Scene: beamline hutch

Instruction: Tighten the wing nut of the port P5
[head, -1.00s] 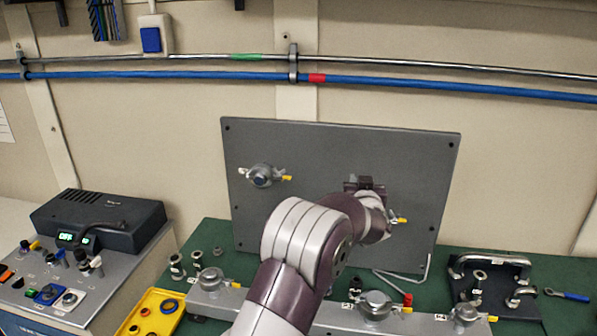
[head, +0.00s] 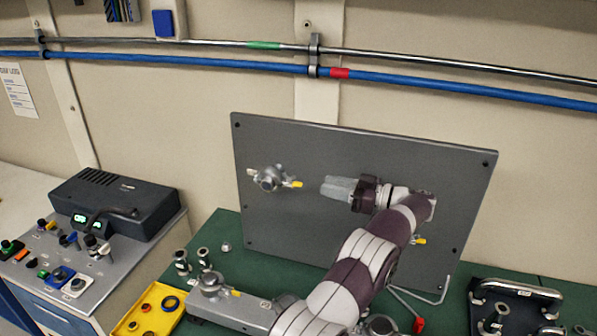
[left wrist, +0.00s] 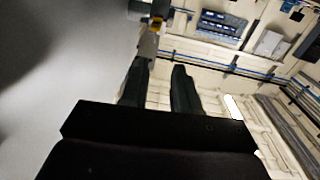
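A grey upright panel (head: 330,230) carries a round metal clamped port (head: 268,180) at its left, with a yellow wing nut (head: 296,184). Another yellow piece (head: 419,241) shows at the panel's right, its port mostly hidden by my arm. No label is readable on the panel, so I cannot tell which port is P5. My left gripper (head: 326,188) is in front of the panel, pointing left, apart from the left port. In the left wrist view its two dark fingers (left wrist: 160,85) are open and empty; a yellow piece (left wrist: 156,22) shows beyond them. My right gripper is out of view.
A grey bar (head: 250,310) with clamped fittings lies on the green bench (head: 245,262). A yellow tray (head: 152,315), a control box (head: 115,205) and a dark rack (head: 510,305) stand around it. Blue and metal pipes (head: 200,60) run along the wall.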

